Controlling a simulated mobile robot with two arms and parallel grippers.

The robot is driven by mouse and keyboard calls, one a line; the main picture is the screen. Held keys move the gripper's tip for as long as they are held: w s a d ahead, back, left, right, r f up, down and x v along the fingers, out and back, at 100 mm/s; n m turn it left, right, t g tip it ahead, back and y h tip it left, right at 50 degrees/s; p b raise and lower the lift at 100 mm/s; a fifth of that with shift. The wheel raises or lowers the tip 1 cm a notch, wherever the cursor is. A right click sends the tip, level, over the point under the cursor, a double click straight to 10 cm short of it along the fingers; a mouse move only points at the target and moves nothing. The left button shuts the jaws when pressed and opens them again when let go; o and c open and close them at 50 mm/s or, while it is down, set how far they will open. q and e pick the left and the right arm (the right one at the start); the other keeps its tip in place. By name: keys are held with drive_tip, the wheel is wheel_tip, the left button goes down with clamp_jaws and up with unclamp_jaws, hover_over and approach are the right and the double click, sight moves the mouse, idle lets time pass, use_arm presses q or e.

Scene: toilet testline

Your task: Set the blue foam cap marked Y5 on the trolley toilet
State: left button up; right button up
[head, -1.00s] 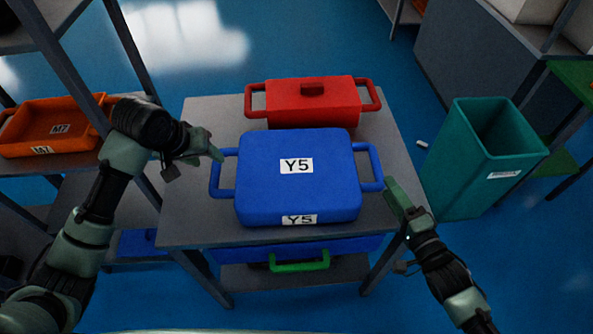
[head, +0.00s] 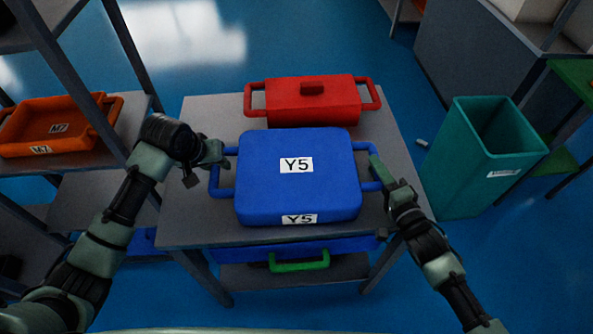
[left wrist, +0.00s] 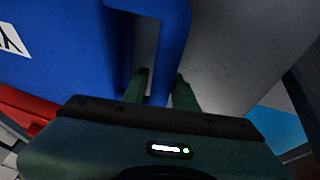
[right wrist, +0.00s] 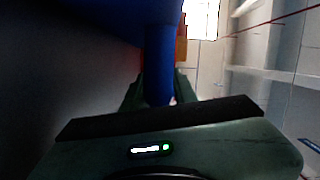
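The blue block marked Y5 (head: 296,190), with a loop handle on each side, sits on a grey table. No toilet can be made out. My left gripper (head: 224,153) is at the block's left handle (head: 214,181); in the left wrist view its open fingers (left wrist: 161,92) stand on either side of the handle bar (left wrist: 172,40). My right gripper (head: 378,170) is at the right handle; in the right wrist view its open fingers (right wrist: 160,95) straddle the bar (right wrist: 160,60). The block still rests on the table.
A red lidded box (head: 312,108) stands just behind the block on the grey table (head: 185,225). A teal bin (head: 462,165) stands on the floor to the right. An orange M7 tray (head: 60,125) is on the left shelf. A green handle (head: 299,262) shows below the tabletop.

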use_arm(q)
clamp_jaws()
use_arm(e)
clamp_jaws()
